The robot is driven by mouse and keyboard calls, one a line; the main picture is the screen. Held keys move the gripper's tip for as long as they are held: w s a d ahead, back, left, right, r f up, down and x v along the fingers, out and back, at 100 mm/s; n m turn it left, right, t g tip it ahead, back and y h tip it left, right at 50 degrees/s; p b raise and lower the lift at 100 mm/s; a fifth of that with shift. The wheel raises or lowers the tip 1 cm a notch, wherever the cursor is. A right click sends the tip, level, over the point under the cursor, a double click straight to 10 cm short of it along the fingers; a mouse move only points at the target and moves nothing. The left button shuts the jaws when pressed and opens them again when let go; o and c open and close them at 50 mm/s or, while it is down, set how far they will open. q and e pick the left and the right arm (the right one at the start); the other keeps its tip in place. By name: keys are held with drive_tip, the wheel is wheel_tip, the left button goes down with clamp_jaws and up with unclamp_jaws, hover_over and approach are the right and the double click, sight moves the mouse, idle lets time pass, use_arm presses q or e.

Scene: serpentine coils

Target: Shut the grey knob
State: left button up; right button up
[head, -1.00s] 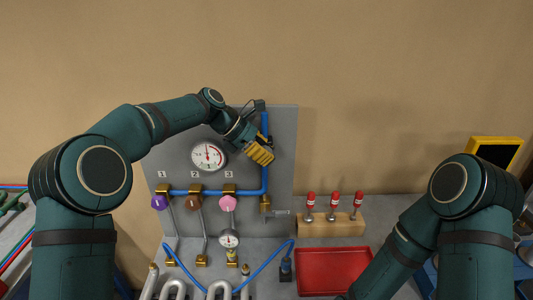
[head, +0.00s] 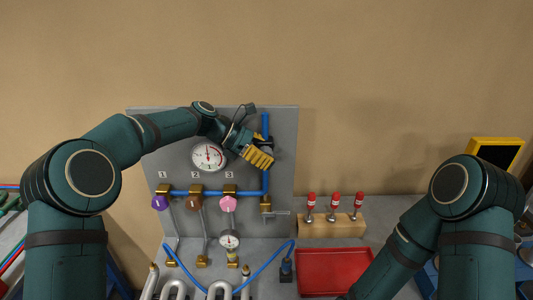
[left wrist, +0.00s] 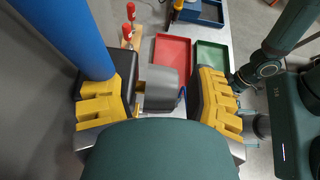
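The grey knob (left wrist: 160,88) shows in the left wrist view, between the two yellow fingers of my left gripper (left wrist: 158,103). A clear gap separates the knob from the right-hand finger; the left-hand finger is close to it, and I cannot tell if they touch. My left gripper is open around the knob. In the head view this gripper (head: 258,157) is at the upper right of the grey panel, beside the blue pipe, and the knob cannot be made out there. My right gripper is below the head view; its end is partly hidden in the left wrist view.
The grey panel (head: 143,124) carries a round gauge (head: 209,156), a blue pipe (head: 266,184) and purple, brown and pink knobs (head: 228,203). A wooden block (head: 331,229) with red-handled tools and a red tray (head: 333,270) stand to the right.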

use_arm(q)
drive_tip(key=shift+a+r, duration=0.1)
drive_tip(key=shift+r, duration=0.05)
drive_tip(key=v, duration=1.1)
drive_tip(key=shift+a+r, duration=0.2)
drive_tip(key=shift+a, duration=0.1)
